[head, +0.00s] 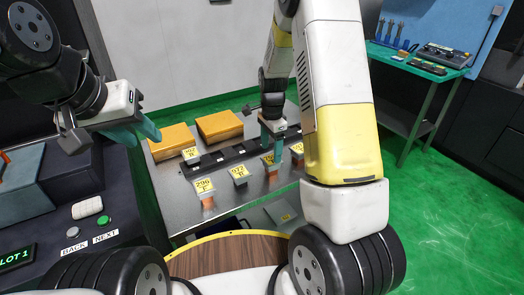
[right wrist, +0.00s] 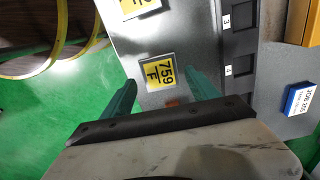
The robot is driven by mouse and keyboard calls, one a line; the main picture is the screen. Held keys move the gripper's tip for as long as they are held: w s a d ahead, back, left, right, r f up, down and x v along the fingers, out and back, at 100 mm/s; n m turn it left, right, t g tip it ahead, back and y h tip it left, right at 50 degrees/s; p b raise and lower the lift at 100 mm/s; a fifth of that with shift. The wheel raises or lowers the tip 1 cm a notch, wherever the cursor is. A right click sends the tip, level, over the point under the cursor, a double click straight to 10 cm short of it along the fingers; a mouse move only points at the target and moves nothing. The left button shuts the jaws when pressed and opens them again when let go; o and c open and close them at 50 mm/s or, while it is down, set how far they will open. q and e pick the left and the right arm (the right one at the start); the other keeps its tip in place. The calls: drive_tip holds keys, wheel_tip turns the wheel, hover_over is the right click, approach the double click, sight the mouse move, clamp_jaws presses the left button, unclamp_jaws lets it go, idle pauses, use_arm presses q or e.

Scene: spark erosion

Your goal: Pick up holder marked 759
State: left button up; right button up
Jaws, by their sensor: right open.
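The holder marked 759 (right wrist: 161,72) shows in the right wrist view, its yellow tag facing up and a bit of orange at its near edge. In the head view a yellow-tagged holder with an orange block (head: 269,161) stands just below my right gripper (head: 272,139); its number is not readable there. My right gripper, also in the right wrist view (right wrist: 163,95), is open, its teal fingers either side of the near end of holder 759 and apart from it. My left gripper (head: 140,132) hangs at the left, away from the holders, with nothing seen in it.
Holders tagged 972 (head: 239,174) and 296 (head: 205,190) stand left of it on the metal table (head: 225,208). A black slotted rack (head: 228,157) runs behind. Two orange boxes (head: 219,126) lie at the back. A blue-white block (right wrist: 299,98) lies at right.

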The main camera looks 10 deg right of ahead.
sight(272, 159)
drive_tip(key=f, duration=0.6)
drive_tip(key=shift+d, duration=0.2)
drive_tip(key=shift+w, duration=0.1)
clamp_jaws()
